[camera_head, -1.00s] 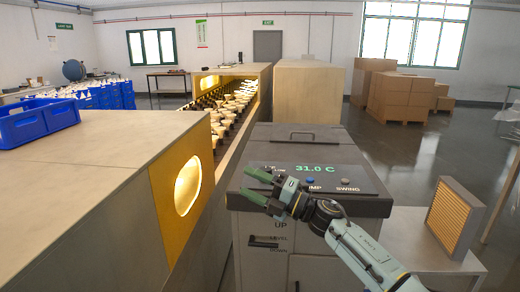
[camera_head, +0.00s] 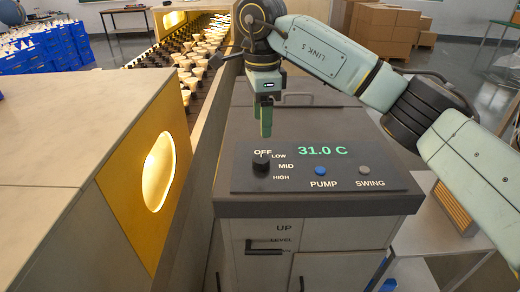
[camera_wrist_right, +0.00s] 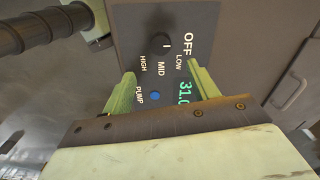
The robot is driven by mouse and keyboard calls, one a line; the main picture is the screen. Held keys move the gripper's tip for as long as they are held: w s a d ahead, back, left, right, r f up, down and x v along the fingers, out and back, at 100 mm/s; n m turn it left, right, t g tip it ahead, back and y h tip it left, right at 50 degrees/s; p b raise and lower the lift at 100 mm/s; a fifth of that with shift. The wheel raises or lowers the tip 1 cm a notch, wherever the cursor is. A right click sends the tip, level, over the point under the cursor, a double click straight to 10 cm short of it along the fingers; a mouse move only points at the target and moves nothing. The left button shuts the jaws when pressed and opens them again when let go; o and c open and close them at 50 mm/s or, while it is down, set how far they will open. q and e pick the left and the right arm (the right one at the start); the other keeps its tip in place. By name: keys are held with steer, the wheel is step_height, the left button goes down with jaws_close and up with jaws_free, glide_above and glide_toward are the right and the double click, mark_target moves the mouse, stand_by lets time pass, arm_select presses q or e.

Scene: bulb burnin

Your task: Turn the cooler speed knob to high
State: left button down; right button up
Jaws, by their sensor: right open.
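The cooler's black speed knob (camera_head: 261,162) sits at the left of its dark control panel, with OFF, LOW, MID and HIGH printed around it. Its white mark faces OFF. My right gripper (camera_head: 266,130) points down above the cooler, just behind the knob in the head view, and is apart from it. In the right wrist view, the knob (camera_wrist_right: 158,45) lies beyond the open, empty fingertips (camera_wrist_right: 160,76), roughly centred between them. The left gripper is not in view.
The panel also has a green 31.0 C display (camera_head: 322,151), a blue PUMP button (camera_head: 320,171) and a grey SWING button (camera_head: 364,170). A handle (camera_head: 264,247) is on the cooler's front. A yellow-faced box (camera_head: 115,178) stands close on the left.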

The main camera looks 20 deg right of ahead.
mark_target(261, 159)
step_height(261, 159, down, 10)
steer(key=shift+w+f+p, duration=0.1)
steer(key=shift+f+p, duration=0.05)
steer(key=shift+p, duration=0.15)
steer(key=c, duration=1)
